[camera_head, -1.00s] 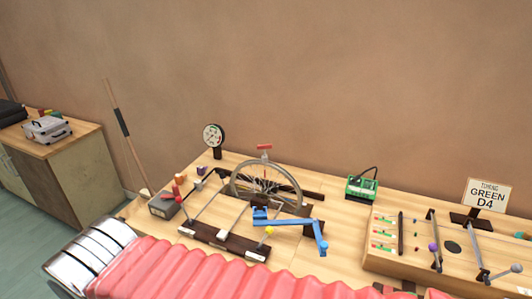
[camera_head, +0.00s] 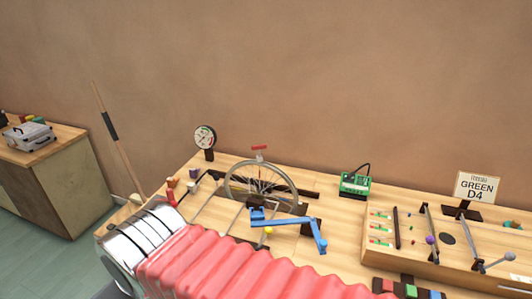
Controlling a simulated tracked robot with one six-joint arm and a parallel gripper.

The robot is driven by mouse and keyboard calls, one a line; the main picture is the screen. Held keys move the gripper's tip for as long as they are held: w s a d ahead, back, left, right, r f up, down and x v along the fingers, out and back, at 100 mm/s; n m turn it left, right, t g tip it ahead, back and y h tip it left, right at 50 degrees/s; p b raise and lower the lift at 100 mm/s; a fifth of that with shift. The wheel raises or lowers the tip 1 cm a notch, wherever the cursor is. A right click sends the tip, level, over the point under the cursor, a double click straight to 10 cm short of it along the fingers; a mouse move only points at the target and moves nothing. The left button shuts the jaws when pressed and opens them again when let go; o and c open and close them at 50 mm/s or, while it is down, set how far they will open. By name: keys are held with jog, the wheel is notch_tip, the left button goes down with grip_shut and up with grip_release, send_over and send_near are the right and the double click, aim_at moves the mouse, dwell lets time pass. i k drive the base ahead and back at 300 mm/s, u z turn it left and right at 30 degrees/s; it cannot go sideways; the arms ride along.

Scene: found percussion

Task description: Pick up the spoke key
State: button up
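I cannot pick out the spoke key for certain. A small red piece (camera_head: 259,148) sits on a short stem at the top of the spoked wheel (camera_head: 290,178), and I cannot tell whether it is the key. The wheel stands upright in a dark frame on the wooden bench. A pink ribbed sleeve and silver rings, which look like my arm, fill the lower foreground and hide the bench's front.
A round gauge (camera_head: 204,138) stands left of the wheel. A green box (camera_head: 354,184) and a GREEN D4 sign (camera_head: 477,187) stand to the right, behind a raised wooden board (camera_head: 460,262) with rods. A side cabinet (camera_head: 60,185) with a silver case (camera_head: 28,136) is at far left.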

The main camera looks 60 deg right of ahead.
aim_at(259, 158)
jog(key=u, duration=0.05)
jog(key=i, duration=1)
jog(key=z, duration=0.05)
